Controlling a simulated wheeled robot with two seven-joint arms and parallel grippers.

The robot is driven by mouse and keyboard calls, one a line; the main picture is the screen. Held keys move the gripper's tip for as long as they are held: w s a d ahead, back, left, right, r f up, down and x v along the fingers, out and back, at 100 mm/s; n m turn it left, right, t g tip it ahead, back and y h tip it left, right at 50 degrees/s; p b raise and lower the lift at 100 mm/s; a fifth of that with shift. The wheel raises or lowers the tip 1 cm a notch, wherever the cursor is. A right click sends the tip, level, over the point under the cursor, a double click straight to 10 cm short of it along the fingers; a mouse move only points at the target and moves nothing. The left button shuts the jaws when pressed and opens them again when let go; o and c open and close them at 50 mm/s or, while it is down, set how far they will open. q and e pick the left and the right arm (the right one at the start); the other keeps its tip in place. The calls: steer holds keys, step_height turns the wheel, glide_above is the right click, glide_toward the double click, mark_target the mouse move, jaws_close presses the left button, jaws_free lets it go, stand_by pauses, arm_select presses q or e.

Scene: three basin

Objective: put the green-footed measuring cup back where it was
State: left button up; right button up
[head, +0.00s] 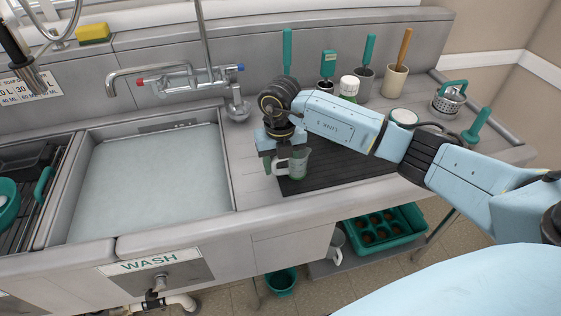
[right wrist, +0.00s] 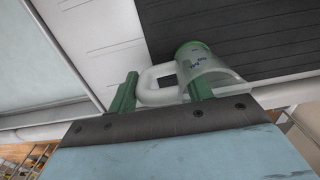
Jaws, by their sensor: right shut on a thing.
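The green-footed measuring cup (head: 298,164) is clear, with a white handle on its left side. In the right wrist view the cup (right wrist: 208,69) shows blue markings and a green end. My right gripper (head: 281,168) points down over the left end of the dark ribbed mat (head: 345,165). Its green fingers (right wrist: 160,92) are shut on the cup's handle in the right wrist view. The cup is at the mat's left part; I cannot tell whether it touches the mat. My left gripper is not in view.
A water-filled basin (head: 150,180) lies left of the mat. Behind my right arm stand a white-lidded jar (head: 349,86), a grey cup (head: 364,82) and a cream cup (head: 395,82) with tools. A metal basket (head: 449,98) is at the right. A green tray (head: 380,231) is below.

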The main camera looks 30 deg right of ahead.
steer(key=o, duration=1)
steer(key=shift+f, duration=0.1)
steer(key=shift+r, duration=0.3)
step_height(320, 180, up, 12)
steer(key=shift+f, duration=0.1)
steer(key=shift+f, duration=0.1)
